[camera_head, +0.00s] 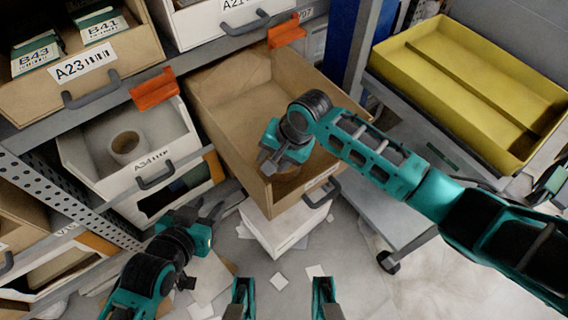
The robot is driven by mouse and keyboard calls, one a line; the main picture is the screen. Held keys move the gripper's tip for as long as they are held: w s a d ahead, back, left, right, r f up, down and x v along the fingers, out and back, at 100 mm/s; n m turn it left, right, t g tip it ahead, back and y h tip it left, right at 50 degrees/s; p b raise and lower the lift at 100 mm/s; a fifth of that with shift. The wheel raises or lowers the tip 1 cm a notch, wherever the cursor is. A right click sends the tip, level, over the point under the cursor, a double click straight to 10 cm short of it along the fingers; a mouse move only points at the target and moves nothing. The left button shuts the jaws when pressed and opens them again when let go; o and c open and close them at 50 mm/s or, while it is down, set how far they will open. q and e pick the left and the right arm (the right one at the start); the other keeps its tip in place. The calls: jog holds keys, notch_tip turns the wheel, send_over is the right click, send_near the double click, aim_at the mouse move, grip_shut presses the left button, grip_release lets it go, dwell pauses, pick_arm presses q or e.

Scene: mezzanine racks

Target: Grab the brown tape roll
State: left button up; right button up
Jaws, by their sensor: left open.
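A paler beige tape roll (124,147) stands in the white bin A34 (84,170) at the left. My left gripper (203,212) is open and seems empty, low in front of the rack and left of the drawer.
A rack with labelled bins, including A23 (130,50), fills the left and top. An orange clip (154,90) sits on a shelf edge. A yellow tray (455,75) rests on a cart at the right. Paper scraps (279,281) litter the floor; the lower right floor is clear.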

jog(key=w+d+r+m+g+h+b, duration=0.1)
jog(key=w+d+r+m+h+b, duration=0.15)
jog(key=w+d+h, duration=0.2)
jog(key=b, duration=0.2)
send_over(291, 173)
jog(key=w+d, duration=0.2)
jog(key=w, duration=0.1)
jog(key=shift+m, duration=0.45)
notch_tip(291, 173, down, 7)
jog(key=shift+s+a+f, duration=0.1)
jog(key=shift+s+f, duration=0.05)
jog(key=f+b, duration=0.2)
jog(key=f, duration=0.1)
jog(key=f+b, duration=0.1)
jog(key=f, duration=0.1)
jog(key=shift+s+a+f, duration=0.15)
jog(key=shift+s+f, duration=0.1)
jog(key=shift+f, duration=0.2)
pick_arm(q)
notch_tip(291, 173, down, 6)
jog(key=w+d, duration=0.1)
jog(key=shift+w+d, duration=0.2)
pick_arm(e)
grip_shut()
pick_arm(q)
jog(key=shift+r, duration=0.1)
